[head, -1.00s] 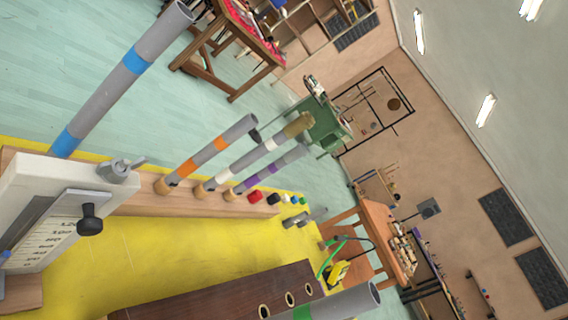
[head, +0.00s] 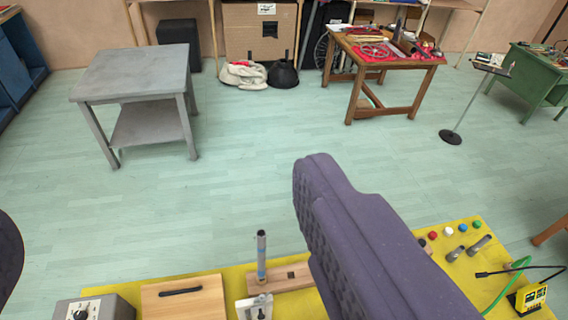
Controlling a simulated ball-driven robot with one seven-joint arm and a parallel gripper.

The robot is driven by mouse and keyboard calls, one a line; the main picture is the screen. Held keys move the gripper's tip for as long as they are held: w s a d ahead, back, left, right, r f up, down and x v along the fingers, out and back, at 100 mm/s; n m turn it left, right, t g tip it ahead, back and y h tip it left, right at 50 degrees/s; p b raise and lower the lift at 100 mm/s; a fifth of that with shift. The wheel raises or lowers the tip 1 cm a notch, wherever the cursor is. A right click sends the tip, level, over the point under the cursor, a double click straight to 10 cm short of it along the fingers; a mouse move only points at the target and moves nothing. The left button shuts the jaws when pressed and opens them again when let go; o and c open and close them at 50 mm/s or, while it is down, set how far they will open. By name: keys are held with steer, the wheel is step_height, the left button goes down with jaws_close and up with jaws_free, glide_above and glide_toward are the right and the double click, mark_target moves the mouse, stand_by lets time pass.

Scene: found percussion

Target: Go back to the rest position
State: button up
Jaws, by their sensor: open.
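My gripper (head: 157,205) shows as two dark purple, padded fingers spread far apart. The right finger rises large through the lower middle of the view, with a dimpled inner face. Only a rounded part of the left finger shows at the left edge. Nothing is between them. Beyond and below, a grey pipe (head: 262,252) with a blue band stands upright in a wooden block (head: 292,278). The right finger hides part of the block and whatever stands behind it.
The yellow mat (head: 232,277) holds a wooden board (head: 183,302), a grey dial box (head: 95,308), a white clamp (head: 254,307), short grey tubes (head: 467,247) and a yellow device (head: 529,298). Open floor lies beyond. A grey table (head: 137,72) and a wooden table (head: 385,60) stand farther back.

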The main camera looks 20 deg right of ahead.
step_height(320, 180, down, 11)
steer(key=b, duration=1.1)
steer(key=shift+f, duration=0.2)
stand_by(0.9)
